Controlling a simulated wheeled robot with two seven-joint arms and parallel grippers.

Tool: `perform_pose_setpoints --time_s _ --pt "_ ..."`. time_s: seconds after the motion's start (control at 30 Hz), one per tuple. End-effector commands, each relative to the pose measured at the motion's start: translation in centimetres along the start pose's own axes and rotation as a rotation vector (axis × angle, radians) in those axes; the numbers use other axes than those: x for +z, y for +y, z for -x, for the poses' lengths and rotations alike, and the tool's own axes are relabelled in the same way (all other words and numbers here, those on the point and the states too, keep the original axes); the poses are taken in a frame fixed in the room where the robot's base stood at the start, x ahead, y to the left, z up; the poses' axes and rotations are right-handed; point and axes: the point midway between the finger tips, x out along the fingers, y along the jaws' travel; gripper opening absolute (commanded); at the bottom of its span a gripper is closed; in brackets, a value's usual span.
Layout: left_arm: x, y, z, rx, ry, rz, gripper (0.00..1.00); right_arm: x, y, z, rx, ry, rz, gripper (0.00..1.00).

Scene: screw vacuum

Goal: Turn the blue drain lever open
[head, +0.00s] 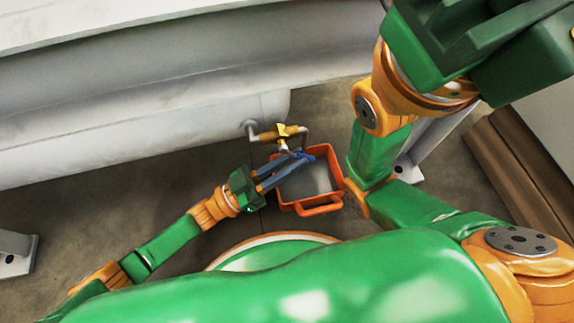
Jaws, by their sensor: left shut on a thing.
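The blue drain lever (302,155) sits on the brass drain valve (280,133), which joins a pipe under the large white vessel. My left gripper (290,160) reaches up from the lower left and is shut on the lever; its fingertips partly cover it. How far the lever is turned I cannot tell. An orange bucket (322,207) stands on the floor below the valve's outlet, with a grey inside. My right arm is raised at the right; its gripper's fingers are not clearly shown at the top right.
The white vessel (130,130) spans the back and left. Metal support feet stand at the left (18,262) and the right (408,172). Brown beams (505,165) lie at the far right. Concrete floor (130,195) is clear left of the bucket.

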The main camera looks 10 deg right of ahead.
Motion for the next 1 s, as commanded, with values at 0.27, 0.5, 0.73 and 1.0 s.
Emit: perform_pose_setpoints --time_s 0.27,0.5,0.73,1.0 --pt "0.0 0.0 0.0 -0.001 0.008 0.002 0.00 0.0 0.0 -0.1 0.000 0.001 0.000 0.00" --pt "0.0 0.0 0.0 0.000 0.008 0.002 0.48 0.0 0.0 -0.1 -0.001 0.001 0.000 0.00" --pt "0.0 0.0 0.0 0.000 0.008 0.002 0.48 0.0 0.0 -0.1 -0.001 0.002 0.000 0.00" --pt "-0.4 0.0 1.5 -0.004 0.004 0.003 0.48 0.3 0.2 -1.3 -0.001 0.002 0.001 0.00"
